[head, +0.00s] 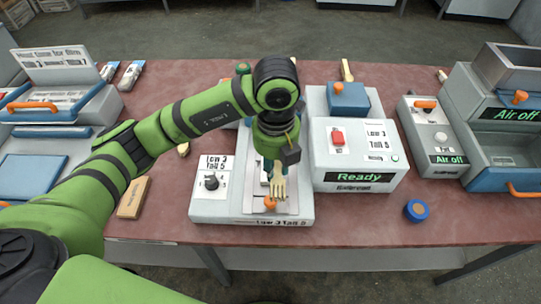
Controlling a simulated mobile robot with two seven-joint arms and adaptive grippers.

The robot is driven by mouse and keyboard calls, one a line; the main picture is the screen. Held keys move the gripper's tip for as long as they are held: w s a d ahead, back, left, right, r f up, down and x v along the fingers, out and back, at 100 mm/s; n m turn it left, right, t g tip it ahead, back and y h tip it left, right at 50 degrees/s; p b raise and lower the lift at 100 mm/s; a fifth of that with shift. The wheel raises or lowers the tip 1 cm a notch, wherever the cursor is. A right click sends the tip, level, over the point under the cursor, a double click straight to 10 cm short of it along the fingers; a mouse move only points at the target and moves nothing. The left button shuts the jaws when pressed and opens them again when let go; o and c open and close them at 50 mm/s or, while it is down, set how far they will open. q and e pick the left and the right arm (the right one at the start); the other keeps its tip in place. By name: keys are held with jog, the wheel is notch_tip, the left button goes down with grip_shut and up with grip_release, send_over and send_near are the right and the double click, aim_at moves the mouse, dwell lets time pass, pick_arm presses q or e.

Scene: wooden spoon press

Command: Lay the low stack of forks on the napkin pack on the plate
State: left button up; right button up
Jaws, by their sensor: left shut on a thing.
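My left gripper (277,166) reaches down from above the middle of the table, over a pale press unit (210,208) with a black knob. It is shut on a pale wooden fork stack (278,187), whose tines point toward the front of the unit. A light metal plate (291,203) lies under the forks. The gripper and wrist hide much of the plate. A small white edge shows beside the gripper, but I cannot tell whether it is the napkin pack. I cannot tell whether the forks touch anything below. My right gripper is not in view.
A white box reading "Ready" (360,155) stands close on the right of the press unit. Machines reading "Air off" (431,140) stand at the right.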

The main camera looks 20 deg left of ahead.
pick_arm(q)
jog(key=w+a+f, duration=0.1)
jog(key=w, duration=0.1)
jog(key=w+a+f+p, duration=0.1)
jog(key=w+f, duration=0.1)
jog(key=w, duration=0.1)
jog(key=w+a+f+p, duration=0.1)
jog(key=w+f, duration=0.1)
jog(key=shift+w+a, duration=0.2)
jog(key=shift+a, duration=0.15)
notch_tip(320, 180, down, 3)
jog(key=shift+f+p, duration=0.1)
jog(key=shift+p, duration=0.75)
jog(key=shift+f, duration=0.35)
jog(key=shift+f, duration=0.15)
jog(key=o, duration=1)
